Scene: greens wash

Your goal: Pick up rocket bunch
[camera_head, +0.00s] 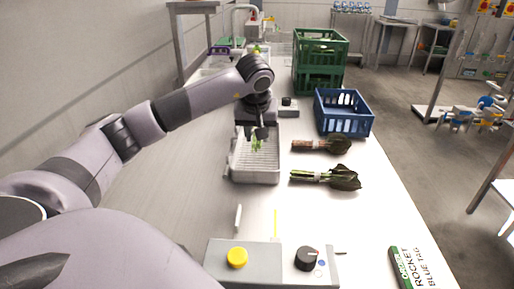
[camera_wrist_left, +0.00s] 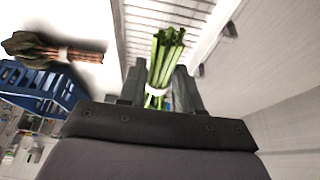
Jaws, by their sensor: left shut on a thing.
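My left gripper (camera_head: 257,134) is shut on a bunch of green stems (camera_head: 256,144), most likely the rocket bunch, over the ribbed light-grey tray (camera_head: 241,172). In the left wrist view the stems (camera_wrist_left: 166,52) stand between the fingers (camera_wrist_left: 158,88), with a pale band around them. Whether the stems touch the tray I cannot tell. Two other leafy bunches lie on the counter right of the tray: one with reddish stems (camera_head: 310,146) and one with green stems (camera_head: 312,177), each with a white band. My right gripper is not in view.
A blue crate (camera_head: 343,119) and stacked green crates (camera_head: 319,68) stand at the back right of the counter. A control box (camera_head: 270,263) with a yellow button and black knob is in front.

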